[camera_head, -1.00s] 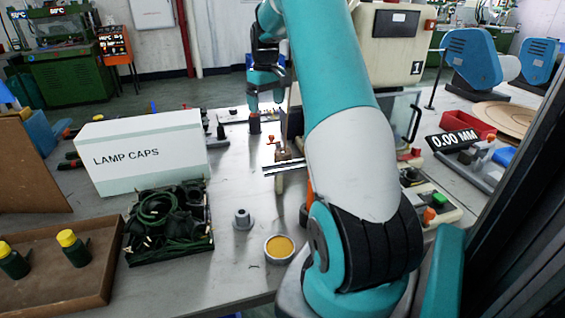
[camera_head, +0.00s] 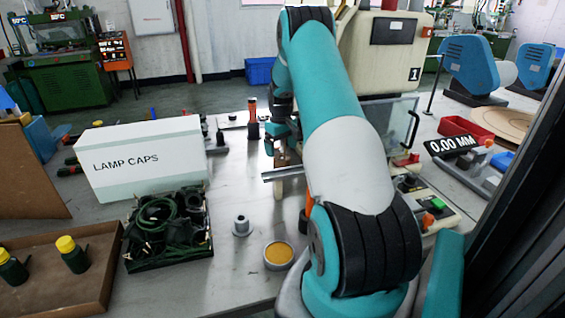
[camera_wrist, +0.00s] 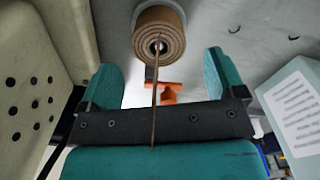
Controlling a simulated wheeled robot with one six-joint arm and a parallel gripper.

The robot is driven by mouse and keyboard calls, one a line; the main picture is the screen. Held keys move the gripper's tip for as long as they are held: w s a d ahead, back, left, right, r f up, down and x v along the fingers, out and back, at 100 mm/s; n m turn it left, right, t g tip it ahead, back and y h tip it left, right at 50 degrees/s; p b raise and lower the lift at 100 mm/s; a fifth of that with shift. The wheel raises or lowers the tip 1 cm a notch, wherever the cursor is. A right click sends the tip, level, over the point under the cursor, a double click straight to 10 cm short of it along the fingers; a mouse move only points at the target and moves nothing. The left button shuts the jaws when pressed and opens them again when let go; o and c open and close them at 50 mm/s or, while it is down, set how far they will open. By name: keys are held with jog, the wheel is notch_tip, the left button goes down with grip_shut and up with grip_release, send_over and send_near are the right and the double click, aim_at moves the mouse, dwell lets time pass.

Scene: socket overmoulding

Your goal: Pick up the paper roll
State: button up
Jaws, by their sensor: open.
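The paper roll (camera_wrist: 160,36), a brown coil seen end-on, shows at the top centre of the wrist view. A thin brown strip runs down from it across my gripper's body. My gripper (camera_wrist: 162,78) is open, with its two teal fingers apart. The roll lies beyond the fingertips, roughly centred between them, and is not held. In the head view my gripper (camera_head: 281,139) hangs over the bench beside the beige machine. I cannot clearly make out the roll in the head view.
An orange part (camera_wrist: 168,92) shows between the fingers. The beige machine (camera_head: 385,55) stands to the right; the LAMP CAPS box (camera_head: 140,157) stands left. A tray of dark cables (camera_head: 165,225), a grey stepped part (camera_head: 242,225) and a round yellow-filled tin (camera_head: 279,255) are nearer.

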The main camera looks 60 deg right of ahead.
aim_at(282, 158)
jog(key=f, duration=0.4)
jog(key=shift+s+f+p, duration=0.2)
jog(key=shift+f+p, duration=0.1)
jog(key=shift+c, duration=0.5)
jog(key=c, duration=0.9)
jog(key=shift+r, duration=0.1)
